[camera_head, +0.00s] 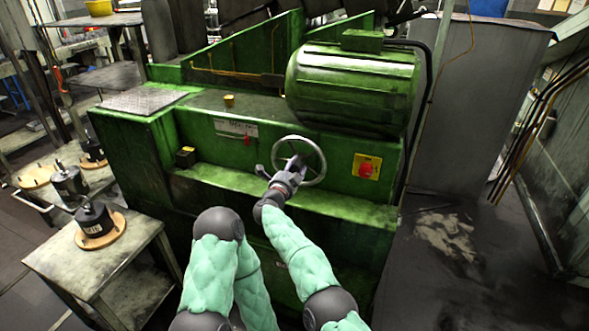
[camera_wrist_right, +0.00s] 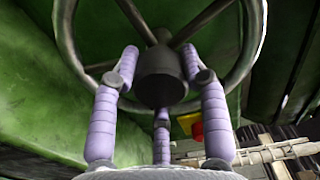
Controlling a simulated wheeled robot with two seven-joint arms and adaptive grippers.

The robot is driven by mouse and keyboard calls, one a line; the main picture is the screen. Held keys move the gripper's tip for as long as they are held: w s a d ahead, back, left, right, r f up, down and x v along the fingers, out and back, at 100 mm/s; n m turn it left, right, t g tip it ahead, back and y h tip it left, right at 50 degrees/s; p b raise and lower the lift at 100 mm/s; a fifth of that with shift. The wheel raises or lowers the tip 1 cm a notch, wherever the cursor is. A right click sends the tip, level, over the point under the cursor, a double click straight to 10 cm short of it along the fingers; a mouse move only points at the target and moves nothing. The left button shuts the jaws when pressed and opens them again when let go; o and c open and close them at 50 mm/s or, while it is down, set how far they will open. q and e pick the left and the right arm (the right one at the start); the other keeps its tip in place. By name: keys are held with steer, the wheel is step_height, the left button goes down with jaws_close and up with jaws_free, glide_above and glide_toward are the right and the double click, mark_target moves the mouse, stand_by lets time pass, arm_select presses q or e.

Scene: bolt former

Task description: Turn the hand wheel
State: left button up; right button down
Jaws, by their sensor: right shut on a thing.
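The hand wheel (camera_head: 324,158) is a grey spoked ring on the front of the green machine (camera_head: 230,165). My right gripper (camera_head: 296,166) is at the wheel's middle. In the right wrist view, the wheel rim (camera_wrist_right: 262,40) and spokes fill the top. There the purple fingers of my right gripper (camera_wrist_right: 160,78) are closed around the dark round hub (camera_wrist_right: 165,62), one on each side and one below. The fingers partly hide the hub. My left arm shows bent at the lower middle of the head view, and its gripper is not visible.
A red button on a yellow plate (camera_head: 367,167) sits right of the wheel; it also shows in the right wrist view (camera_wrist_right: 197,130). A green ribbed motor housing (camera_head: 350,90) is above. A small table (camera_head: 95,262) with a black part stands at left.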

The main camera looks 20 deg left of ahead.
steer(key=shift+w+d+r, duration=0.1)
steer(key=shift+w+d, duration=0.1)
steer(key=shift+d, duration=0.15)
steer(key=c, duration=0.6)
jaws_free()
steer(key=shift+d, duration=0.15)
steer(key=shift+c, duration=0.2)
steer(key=shift+s+a, duration=0.15)
steer(key=shift+a, duration=0.1)
steer(key=shift+s, duration=0.1)
steer(key=shift+s+a, duration=0.1)
steer(key=shift+s, duration=0.45)
steer(key=s, duration=0.6)
